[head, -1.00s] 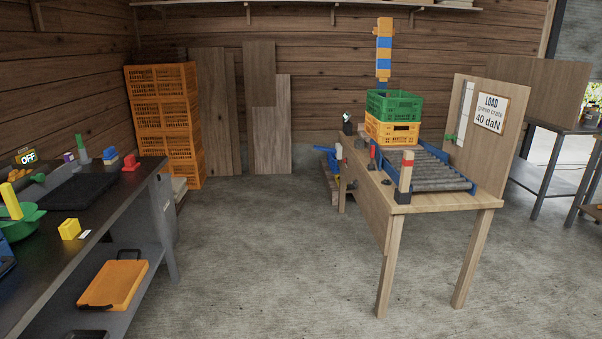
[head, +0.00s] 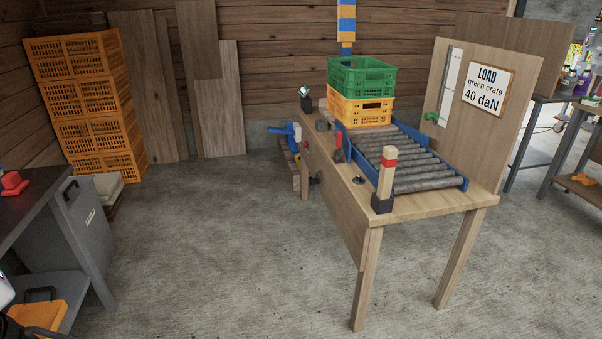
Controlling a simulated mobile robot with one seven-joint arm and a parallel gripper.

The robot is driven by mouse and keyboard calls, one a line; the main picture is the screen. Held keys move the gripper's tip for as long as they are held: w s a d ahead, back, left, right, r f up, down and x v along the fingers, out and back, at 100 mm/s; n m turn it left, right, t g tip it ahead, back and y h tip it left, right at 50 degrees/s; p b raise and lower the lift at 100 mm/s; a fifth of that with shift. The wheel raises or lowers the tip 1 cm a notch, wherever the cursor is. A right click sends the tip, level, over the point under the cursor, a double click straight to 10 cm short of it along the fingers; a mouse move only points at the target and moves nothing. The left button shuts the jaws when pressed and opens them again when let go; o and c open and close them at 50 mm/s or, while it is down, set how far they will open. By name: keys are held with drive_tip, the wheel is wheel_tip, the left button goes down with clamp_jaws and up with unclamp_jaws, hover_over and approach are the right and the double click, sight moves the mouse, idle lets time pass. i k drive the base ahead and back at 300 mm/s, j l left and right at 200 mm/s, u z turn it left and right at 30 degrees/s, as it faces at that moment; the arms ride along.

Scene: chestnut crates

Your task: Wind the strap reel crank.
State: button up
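A wooden bench (head: 440,207) with a roller conveyor (head: 405,163) stands right of centre in the head view. An orange crate (head: 358,111) sits at its far end with a green crate (head: 361,84) on top. A post with a red band (head: 387,172) stands at the near corner. A small red and dark fitting (head: 339,147) and a small grey block (head: 322,126) are on the bench's left side. I cannot tell which part is the strap reel crank. My gripper is not in view.
A board carries a sign (head: 486,88) reading "LOAD green crate 40 daN" and a green pointer (head: 431,117). Stacked orange crates (head: 88,105) stand at the left wall. A dark workbench (head: 45,215) is at the left edge. The concrete floor between is clear.

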sight(317, 179)
drive_tip(key=i+z, duration=0.1)
drive_tip(key=i, duration=0.55)
drive_tip(key=i+j+z, duration=0.1)
drive_tip(key=z, duration=0.3)
drive_tip(key=i+j+z, duration=0.2)
drive_tip(key=z, duration=0.2)
drive_tip(key=i+j+z, duration=0.15)
drive_tip(key=j, duration=0.15)
drive_tip(key=i+j+z, duration=0.1)
drive_tip(key=j, duration=0.2)
drive_tip(key=i+j+z, duration=0.15)
drive_tip(key=j, duration=0.2)
drive_tip(key=i+j, duration=0.1)
drive_tip(key=j, duration=0.25)
drive_tip(key=i+j, duration=0.15)
drive_tip(key=j, duration=0.15)
drive_tip(key=i+j, duration=0.1)
drive_tip(key=j, duration=0.25)
drive_tip(key=i+j, duration=0.15)
drive_tip(key=j, duration=0.15)
